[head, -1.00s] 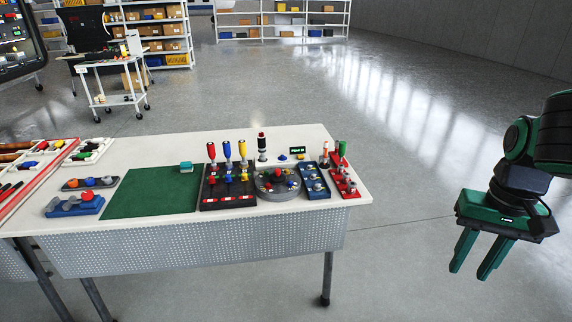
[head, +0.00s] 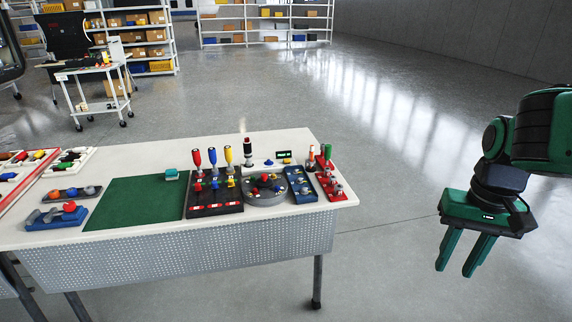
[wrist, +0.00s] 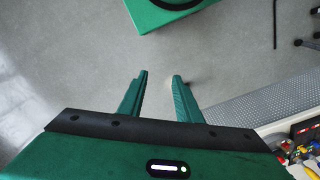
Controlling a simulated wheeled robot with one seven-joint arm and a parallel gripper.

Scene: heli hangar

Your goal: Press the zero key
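I cannot make out a key marked zero; any such marking is too small to read. On the workbench (head: 120,240), a small dark display with green characters (head: 284,155) stands at the back right. A blue board with several small knobs or buttons (head: 300,184) lies in front of it, and a round grey unit with coloured knobs (head: 266,198) is beside that board. My gripper (head: 453,271) hangs over the floor to the right of the bench, pointing down and well apart from it. Its fingers are apart and empty, as the wrist view (wrist: 160,78) also shows.
A black board with red, blue and yellow handles (head: 215,205), a green mat (head: 135,204) and a red stepped rack (head: 328,180) occupy the bench. A white cart (head: 95,75) and shelves (head: 265,40) stand behind. The floor (head: 390,150) right of the bench is clear.

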